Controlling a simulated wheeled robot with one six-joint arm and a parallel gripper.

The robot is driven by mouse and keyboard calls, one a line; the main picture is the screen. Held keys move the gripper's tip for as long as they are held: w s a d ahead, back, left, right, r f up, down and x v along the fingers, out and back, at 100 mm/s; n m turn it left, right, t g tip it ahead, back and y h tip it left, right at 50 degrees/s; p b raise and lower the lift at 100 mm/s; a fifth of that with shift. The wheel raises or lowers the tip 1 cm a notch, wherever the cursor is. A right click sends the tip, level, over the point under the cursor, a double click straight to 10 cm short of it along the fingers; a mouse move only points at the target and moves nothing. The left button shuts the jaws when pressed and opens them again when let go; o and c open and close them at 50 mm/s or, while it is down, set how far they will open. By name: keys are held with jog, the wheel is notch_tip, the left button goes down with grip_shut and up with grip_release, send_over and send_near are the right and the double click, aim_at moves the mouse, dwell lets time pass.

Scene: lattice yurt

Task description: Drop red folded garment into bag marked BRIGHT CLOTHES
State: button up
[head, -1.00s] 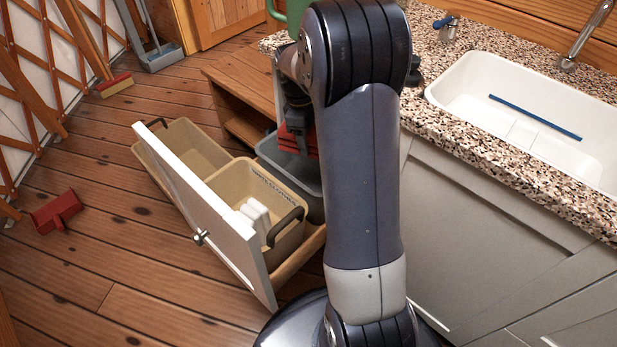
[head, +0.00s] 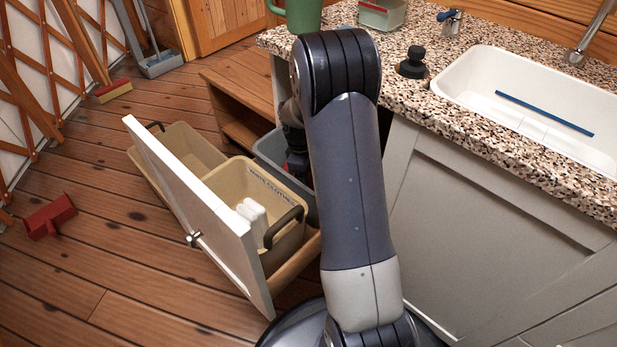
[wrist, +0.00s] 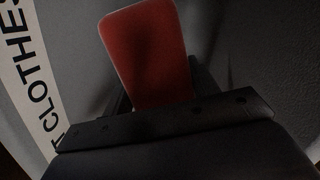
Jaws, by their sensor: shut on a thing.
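The red folded garment (wrist: 150,55) stands up from my gripper (wrist: 160,112) in the wrist view, held between the jaws. Dark grey walls surround it, with a white label (wrist: 38,95) at the left whose visible letters end in "T CLOTHES". In the head view my gripper (head: 298,168) is low in the grey bag (head: 268,150), behind the tan one. The start of the label is out of view.
A tan bag (head: 225,180) labelled for white clothes holds white folded cloth (head: 252,214). Another tan bag (head: 190,142) stands at the left of the open drawer, behind its white front (head: 200,220). The counter (head: 400,100) and sink (head: 540,100) are at the right.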

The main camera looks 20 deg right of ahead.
jog(key=shift+r, duration=0.1)
jog(key=shift+f, duration=0.6)
jog(key=o, duration=1)
jog(key=shift+o, duration=0.2)
jog(key=r+p, duration=0.1)
jog(key=r, duration=0.3)
jog(key=a+r+p, duration=0.1)
jog(key=r, duration=0.3)
jog(key=w+r+p, duration=0.1)
jog(key=r+p, duration=0.1)
jog(key=r, duration=0.3)
jog(key=shift+w+a, duration=0.1)
jog(key=shift+a, duration=0.05)
jog(key=f+b, duration=0.1)
jog(key=f, duration=0.3)
jog(key=s+d+f+b, duration=0.1)
jog(key=f+b, duration=0.1)
jog(key=f, duration=0.2)
jog(key=f+b, duration=0.1)
jog(key=f, duration=0.4)
jog(key=shift+s+d, duration=0.15)
jog(key=shift+r, duration=0.45)
jog(key=shift+f, duration=0.1)
